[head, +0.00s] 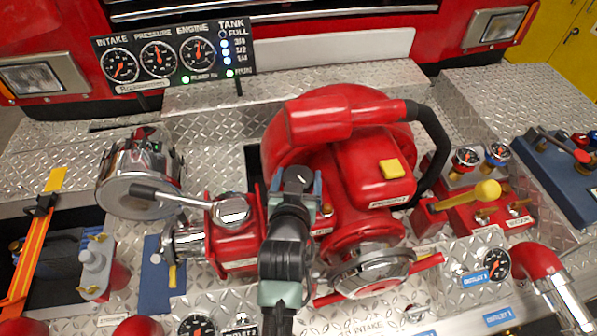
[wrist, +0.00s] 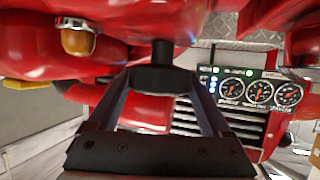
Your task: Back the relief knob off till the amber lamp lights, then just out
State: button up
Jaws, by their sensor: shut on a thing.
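My gripper (head: 297,182) reaches over the red pump (head: 375,165) and is shut on a round black knob (head: 298,175), which I take as the relief knob. In the wrist view my gripper (wrist: 163,88) has a finger on each side of the knob (wrist: 160,79), and its dark stem runs up to the red pump body. An amber lamp (wrist: 78,38) sits in a metal collar at the upper left of the wrist view; it looks dull orange, with no clear glow. In the head view my gripper and arm cover the knob's base.
The gauge panel (head: 172,58) stands behind, with green and blue lights on. A black hose (head: 432,145) curves right of the pump. A yellow-handled lever (head: 486,192) is farther right. A chrome lever (head: 170,197) lies left of my arm.

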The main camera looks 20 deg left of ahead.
jog(key=shift+d+f+n+g+y, duration=0.1)
jog(key=shift+f+n+g+y, duration=0.15)
jog(key=shift+n+y, duration=0.45)
jog(key=shift+n+g+y+b, duration=0.25)
jog(key=shift+n+y+b, duration=0.15)
jog(key=shift+b, duration=0.25)
jog(key=shift+r, duration=0.15)
jog(key=o, duration=1.2)
jog(key=shift+c, duration=0.2)
jog(key=shift+r, duration=0.1)
jog(key=shift+s, duration=0.1)
jog(key=b+v, duration=0.2)
jog(key=v, duration=1)
jog(key=shift+s+d, duration=0.3)
jog(key=shift+r, duration=0.1)
